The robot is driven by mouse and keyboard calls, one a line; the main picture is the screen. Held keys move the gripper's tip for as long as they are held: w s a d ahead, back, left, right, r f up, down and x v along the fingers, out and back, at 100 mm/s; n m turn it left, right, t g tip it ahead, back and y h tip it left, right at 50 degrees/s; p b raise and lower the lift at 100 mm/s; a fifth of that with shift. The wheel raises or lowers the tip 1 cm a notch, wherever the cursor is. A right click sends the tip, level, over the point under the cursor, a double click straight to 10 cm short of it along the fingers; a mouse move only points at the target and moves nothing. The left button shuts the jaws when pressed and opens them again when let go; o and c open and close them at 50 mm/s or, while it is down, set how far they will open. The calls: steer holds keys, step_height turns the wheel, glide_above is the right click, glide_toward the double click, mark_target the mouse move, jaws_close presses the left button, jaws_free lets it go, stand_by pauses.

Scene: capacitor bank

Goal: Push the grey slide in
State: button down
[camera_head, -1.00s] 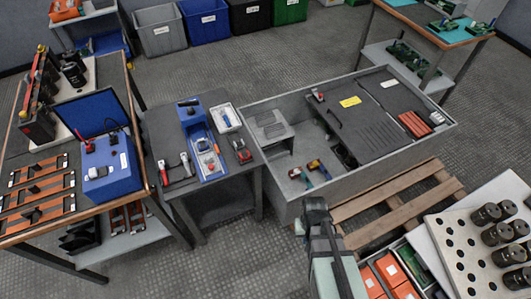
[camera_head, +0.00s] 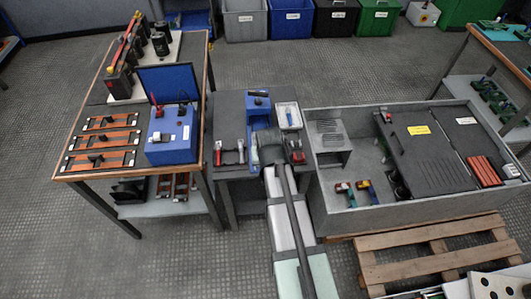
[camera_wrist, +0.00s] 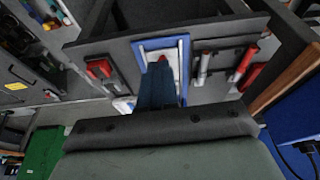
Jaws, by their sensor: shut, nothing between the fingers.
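A blue fixture (camera_head: 260,122) stands on the small dark table (camera_head: 228,185) in the head view. My arm covers its near half. In the wrist view the blue fixture (camera_wrist: 183,45) has a pale grey-white inner part with a red piece, which I cannot surely tell as the grey slide. My gripper (camera_wrist: 158,66) is shut and empty. Its dark fingers reach over the fixture's middle in the wrist view and hide part of it. I cannot tell whether they touch it. In the head view the fingertips are hidden behind my wrist.
Red-handled tools (camera_head: 229,152) lie left of the fixture, and a white tray (camera_head: 288,116) lies right of it. A large grey open box (camera_head: 340,220) stands to the right. A wooden-edged bench (camera_head: 75,172) with a blue case (camera_head: 172,135) stands to the left.

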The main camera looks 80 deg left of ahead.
steer(key=shift+y, duration=0.5)
steer(key=shift+x, duration=4.2)
steer(key=shift+a, duration=0.15)
